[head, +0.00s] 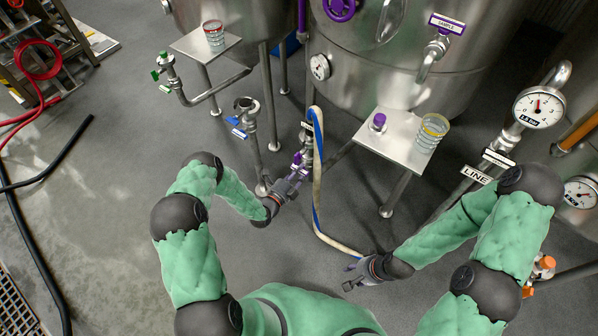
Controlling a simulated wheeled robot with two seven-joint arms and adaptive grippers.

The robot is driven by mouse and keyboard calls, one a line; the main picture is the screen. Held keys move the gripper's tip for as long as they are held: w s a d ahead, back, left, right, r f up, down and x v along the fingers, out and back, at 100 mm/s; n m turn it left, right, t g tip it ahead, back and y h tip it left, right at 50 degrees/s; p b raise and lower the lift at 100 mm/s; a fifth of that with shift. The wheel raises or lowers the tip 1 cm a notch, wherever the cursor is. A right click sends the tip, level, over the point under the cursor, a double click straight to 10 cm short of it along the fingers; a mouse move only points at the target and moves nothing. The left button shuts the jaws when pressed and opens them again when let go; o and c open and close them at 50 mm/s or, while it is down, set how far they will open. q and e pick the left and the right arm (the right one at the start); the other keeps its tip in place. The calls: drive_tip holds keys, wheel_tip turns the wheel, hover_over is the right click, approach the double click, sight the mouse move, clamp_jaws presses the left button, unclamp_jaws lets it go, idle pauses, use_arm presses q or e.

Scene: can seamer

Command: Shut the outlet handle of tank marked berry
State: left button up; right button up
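A large steel tank (370,75) with purple fittings stands at the top centre. No label reading berry is legible to me. A purple handle (297,158) is on the low outlet valve in front of it. My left gripper (299,171) is at this handle, and its fingers overlap it in the view. I cannot tell whether they touch or grip it. My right gripper (352,276) is low at the centre, beside the lower end of a white and blue hose (318,185). Whether it holds the hose is unclear.
A small steel table (375,148) with a purple-topped item and a glass (431,134) stands right of the hose. Blue-handled (238,131) and green-handled (157,75) valves are to the left. Gauges (539,107) and pipes crowd the right. The left floor has dark hoses (30,235).

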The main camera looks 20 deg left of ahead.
use_arm(q)
drive_tip(key=shift+o, duration=0.5)
drive_tip(key=v, duration=1.2)
drive_tip(key=s+d+f+n+g+y+p, duration=0.2)
drive_tip(key=s+d+n+g+p, duration=0.2)
drive_tip(key=d+n+g, duration=0.7)
drive_tip(key=s+r+n+g+p, duration=0.1)
drive_tip(key=s+r+n+g, duration=0.1)
drive_tip(key=s+n, duration=0.4)
drive_tip(key=s+r+n+g+p, duration=0.1)
drive_tip(key=s+r+n+g, duration=0.2)
drive_tip(key=s+n, duration=0.4)
drive_tip(key=s+r, duration=0.1)
drive_tip(key=s, duration=0.1)
drive_tip(key=shift+s+d+n+g, duration=0.3)
drive_tip(key=shift+s+d, duration=0.05)
drive_tip(key=shift+d, duration=0.05)
